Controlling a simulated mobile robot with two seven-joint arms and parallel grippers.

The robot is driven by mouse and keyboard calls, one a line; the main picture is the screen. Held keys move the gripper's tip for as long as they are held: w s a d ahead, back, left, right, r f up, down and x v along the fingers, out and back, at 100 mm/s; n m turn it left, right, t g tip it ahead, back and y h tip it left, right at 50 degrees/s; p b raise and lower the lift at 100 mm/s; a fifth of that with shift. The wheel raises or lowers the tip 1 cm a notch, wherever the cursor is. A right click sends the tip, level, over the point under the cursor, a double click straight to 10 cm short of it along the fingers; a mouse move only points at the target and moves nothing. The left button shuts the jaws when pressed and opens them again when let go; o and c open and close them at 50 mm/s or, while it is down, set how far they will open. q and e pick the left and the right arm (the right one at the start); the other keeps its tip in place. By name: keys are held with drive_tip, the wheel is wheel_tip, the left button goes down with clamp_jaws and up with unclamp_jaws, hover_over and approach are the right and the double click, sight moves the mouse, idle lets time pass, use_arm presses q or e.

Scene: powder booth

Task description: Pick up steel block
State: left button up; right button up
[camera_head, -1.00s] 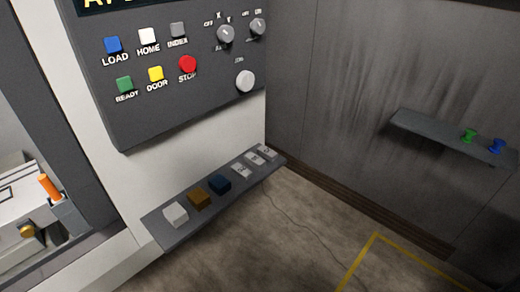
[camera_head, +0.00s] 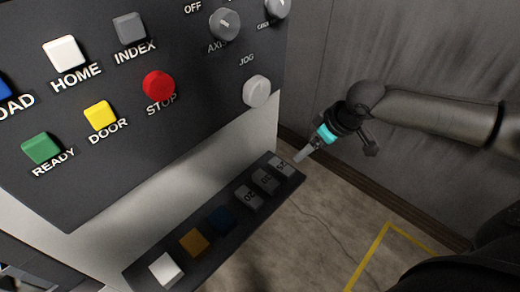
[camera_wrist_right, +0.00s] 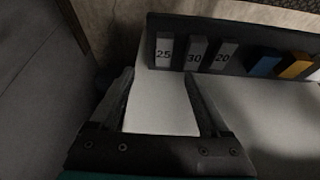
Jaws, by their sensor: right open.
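Three grey steel blocks stand in a row at the far end of a dark shelf (camera_head: 228,238) under the control panel. They are the block marked 20 (camera_head: 249,197), the block marked 30 (camera_head: 266,181) and the end block (camera_head: 282,167), whose number reads 25 in the right wrist view (camera_wrist_right: 164,50). My right gripper (camera_head: 334,155) is open and empty, beyond the shelf's far end and apart from the blocks. In the right wrist view its fingers (camera_wrist_right: 158,76) are spread, with the blocks ahead and to the right. My left gripper is out of view.
A blue block (camera_head: 220,219), an orange block (camera_head: 194,243) and a white block (camera_head: 166,270) share the shelf. The control panel (camera_head: 120,150) with buttons and knobs overhangs it. Open floor lies right of the shelf, before a dark wall (camera_head: 340,50).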

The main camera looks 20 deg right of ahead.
hover_over(281, 166)
drive_tip(key=s+d, duration=0.2)
drive_tip(key=s, duration=0.1)
drive_tip(key=f, duration=0.8)
drive_tip(key=shift+s+a+b, duration=0.2)
drive_tip(key=shift+b, duration=0.15)
drive_tip(key=w+f, duration=0.1)
drive_tip(key=w+a+f, duration=0.1)
drive_tip(key=f, duration=0.1)
drive_tip(key=shift+w, duration=0.15)
drive_tip(key=shift+x, duration=0.75)
clamp_jaws()
